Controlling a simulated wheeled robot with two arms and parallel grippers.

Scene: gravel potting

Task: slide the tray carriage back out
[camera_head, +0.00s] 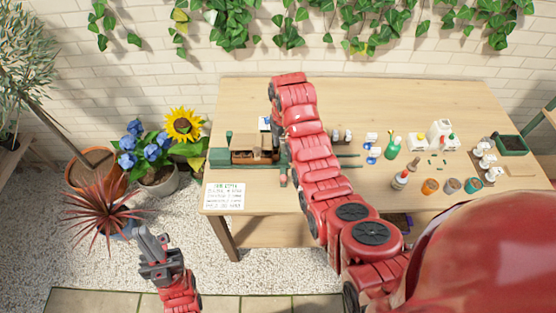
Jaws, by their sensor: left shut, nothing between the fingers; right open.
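A brown wooden tray (240,156) with dark compartments sits in a green-ended device on the left of the table in the head view. A green end block (221,156) stands at its left, and dark green rails (346,161) show to the right of my red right arm. The arm hides the middle of the rails. My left gripper (150,236) is shut and empty, low at the left over the gravel, away from the table.
The wooden table (400,100) also holds a printed card (225,196), a green spray bottle (393,147), a white jug (440,132), several small pots and a dark green tray (512,145). Potted plants and a sunflower (184,124) stand left of the table.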

